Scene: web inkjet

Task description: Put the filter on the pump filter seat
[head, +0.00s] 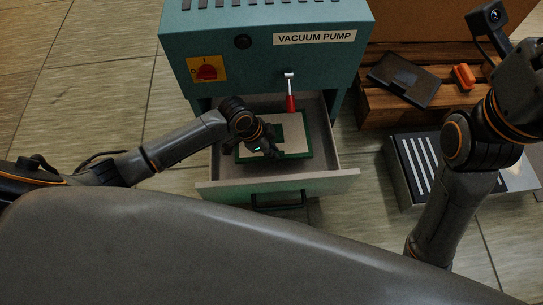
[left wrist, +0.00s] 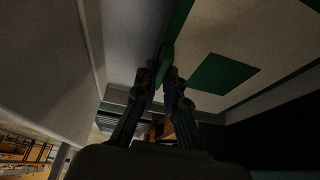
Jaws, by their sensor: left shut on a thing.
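The filter (head: 293,133) is a flat beige panel with a green frame and a green square in its middle. It is inside the outline of the open drawer of the vacuum pump; I cannot tell whether it rests on the drawer floor or is held above it. My left gripper (head: 271,150) is over the filter's left part and hides some of it. In the left wrist view, my left gripper (left wrist: 166,70) is shut on the green edge of the filter (left wrist: 205,42). The pump filter seat cannot be made out.
The teal vacuum pump (head: 215,35) has its drawer (head: 333,178) pulled out towards me. A red-handled lever (head: 290,101) hangs above the drawer. To the right are a wooden pallet (head: 380,110) with a dark case (head: 404,80) and an orange item (head: 463,76), and a striped box (head: 405,180).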

